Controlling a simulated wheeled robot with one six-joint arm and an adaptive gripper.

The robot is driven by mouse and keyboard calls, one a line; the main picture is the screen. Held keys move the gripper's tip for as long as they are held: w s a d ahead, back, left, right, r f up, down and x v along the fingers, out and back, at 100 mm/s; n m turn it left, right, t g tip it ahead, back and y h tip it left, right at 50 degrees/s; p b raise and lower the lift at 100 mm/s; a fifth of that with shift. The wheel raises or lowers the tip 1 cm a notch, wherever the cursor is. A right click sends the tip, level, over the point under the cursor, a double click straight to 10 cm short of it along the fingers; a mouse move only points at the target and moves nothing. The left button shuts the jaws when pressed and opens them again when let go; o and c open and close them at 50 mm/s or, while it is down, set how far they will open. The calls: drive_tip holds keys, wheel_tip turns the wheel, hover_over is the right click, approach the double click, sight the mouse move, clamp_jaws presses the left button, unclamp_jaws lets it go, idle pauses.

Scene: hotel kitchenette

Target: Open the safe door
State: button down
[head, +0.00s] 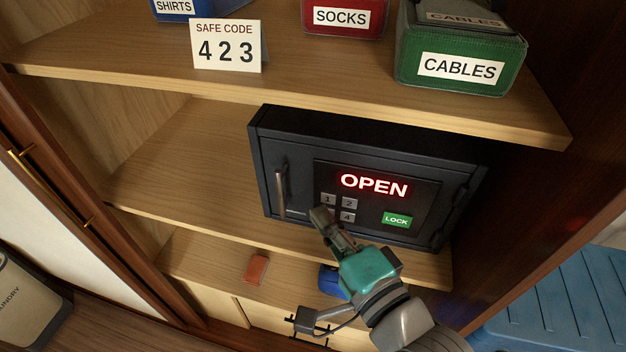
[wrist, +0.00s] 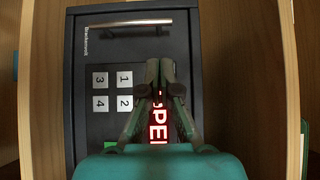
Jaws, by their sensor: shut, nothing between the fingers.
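The dark grey safe (head: 350,230) stands on the middle shelf, and its red display (head: 374,185) reads OPEN. Its door looks flush with the body. The bar handle (head: 281,186) is upright on the left of the door; it also shows across the top in the wrist view (wrist: 125,23). The keypad (head: 338,207) with several grey keys and the green LOCK button (head: 397,220) are on the door. My gripper (head: 322,215) is shut and empty in front of the door, by the keypad's lower left. In the wrist view my gripper (wrist: 160,65) partly covers the display.
A SAFE CODE card (head: 226,46) reading 423 stands on the upper shelf (head: 300,88) near a green CABLES bin (head: 460,68) and a red SOCKS bin (head: 341,18). A reddish-brown item (head: 256,268) lies on the lower shelf. The middle shelf is bare left of the safe.

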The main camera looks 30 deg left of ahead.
approach(280, 161)
drive_tip(key=x, duration=0.5)
drive_tip(key=shift+w, duration=0.1)
idle(0.5)
